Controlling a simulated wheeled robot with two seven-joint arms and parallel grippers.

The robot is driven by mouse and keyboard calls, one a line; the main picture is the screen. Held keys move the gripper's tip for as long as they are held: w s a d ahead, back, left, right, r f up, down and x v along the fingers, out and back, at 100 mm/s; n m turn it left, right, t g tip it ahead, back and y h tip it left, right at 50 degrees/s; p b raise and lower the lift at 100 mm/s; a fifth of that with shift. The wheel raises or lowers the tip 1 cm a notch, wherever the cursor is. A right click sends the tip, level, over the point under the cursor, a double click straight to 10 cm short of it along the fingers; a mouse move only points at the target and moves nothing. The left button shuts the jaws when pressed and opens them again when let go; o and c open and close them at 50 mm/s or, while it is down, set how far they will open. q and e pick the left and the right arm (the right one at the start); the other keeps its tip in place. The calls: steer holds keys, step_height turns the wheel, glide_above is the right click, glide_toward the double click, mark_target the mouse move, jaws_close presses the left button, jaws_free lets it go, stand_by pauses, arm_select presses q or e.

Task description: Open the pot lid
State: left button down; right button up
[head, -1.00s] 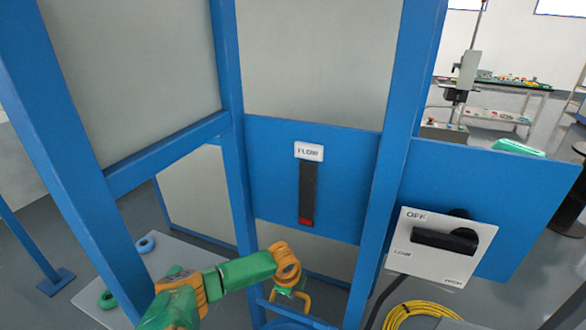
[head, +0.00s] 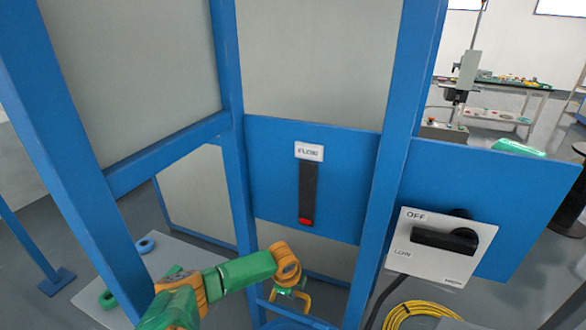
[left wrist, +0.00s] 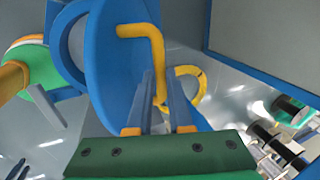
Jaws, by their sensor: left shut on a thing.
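The blue round pot lid (left wrist: 105,60) fills the upper middle of the left wrist view, with its bent yellow handle (left wrist: 150,42) across it. My left gripper (left wrist: 160,105) is shut on the handle, with its grey fingers on either side of the bar. In the head view, my left gripper (head: 290,294) is low in the middle, just below the orange wrist link. A small part of the blue lid (head: 288,324) shows at the bottom edge. The pot body is mostly hidden, and I cannot tell whether the lid is raised. My right gripper is out of view.
Blue frame posts (head: 232,130) stand close around my left arm. A panel marked FLOW has a black strip (head: 308,190) with a red mark. A switch box (head: 440,245) with a black knob is at right. A yellow cable coil (head: 420,314) lies on the floor.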

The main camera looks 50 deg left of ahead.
arm_select(q)
steer(key=w+a+b, duration=0.4)
steer(key=w+b, duration=0.3)
steer(key=shift+w+r, duration=0.2)
steer(key=c, duration=0.8)
jaws_free()
steer(key=shift+a+f, duration=0.1)
steer(key=shift+a, duration=0.05)
steer(key=shift+c, duration=0.2)
steer(key=v, duration=0.7)
